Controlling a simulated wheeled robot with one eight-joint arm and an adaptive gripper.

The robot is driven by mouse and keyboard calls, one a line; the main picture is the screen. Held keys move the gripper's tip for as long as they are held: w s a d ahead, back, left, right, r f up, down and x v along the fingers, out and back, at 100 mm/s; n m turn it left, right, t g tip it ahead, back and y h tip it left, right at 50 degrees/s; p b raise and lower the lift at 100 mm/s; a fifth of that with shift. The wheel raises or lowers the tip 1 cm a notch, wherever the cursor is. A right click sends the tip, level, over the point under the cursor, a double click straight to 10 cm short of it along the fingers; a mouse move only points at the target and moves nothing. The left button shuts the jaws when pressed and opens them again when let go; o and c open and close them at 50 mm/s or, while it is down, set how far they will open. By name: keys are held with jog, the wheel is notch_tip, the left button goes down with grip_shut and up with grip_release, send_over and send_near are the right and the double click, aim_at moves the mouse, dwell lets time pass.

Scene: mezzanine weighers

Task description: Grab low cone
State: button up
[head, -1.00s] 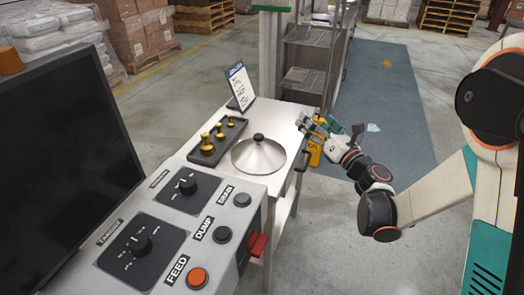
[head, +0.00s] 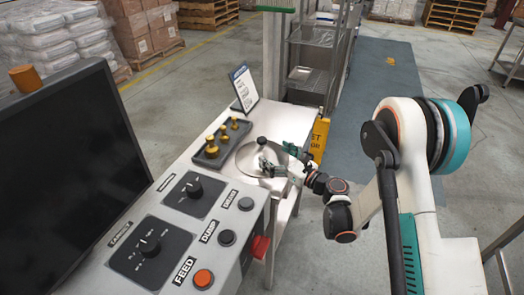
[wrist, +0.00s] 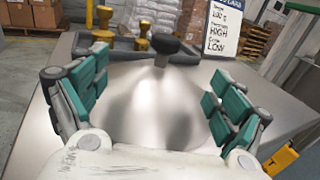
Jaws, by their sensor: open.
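The low cone (head: 247,158) is a shallow shiny metal cone with a black knob (head: 262,141) on top. It sits on the steel table. In the wrist view the cone (wrist: 150,105) fills the middle, and its knob (wrist: 166,44) is beyond the fingers. My gripper (head: 279,158) is open at the cone's right side, partly hiding it in the head view. In the wrist view my gripper (wrist: 158,98) has its teal-padded fingers spread wide, one on each side of the cone. I cannot tell whether they touch it. Nothing is held.
A dark tray (head: 207,160) of brass weights stands left of the cone. A sign card (head: 243,88) stands behind. A control panel (head: 168,225) with a monitor (head: 75,160) is in front. A yellow floor sign (head: 319,138) stands beyond the table's right edge.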

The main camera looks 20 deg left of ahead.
aim_at(263, 146)
jog(key=shift+b+x, duration=1.15)
jog(key=shift+x, duration=2.25)
jog(key=shift+w+d+r, duration=0.1)
jog(key=shift+d+r, duration=0.05)
jog(key=shift+c, duration=0.3)
jog(key=shift+s+d, duration=0.1)
jog(key=shift+s, duration=0.1)
jog(key=c, duration=1.8)
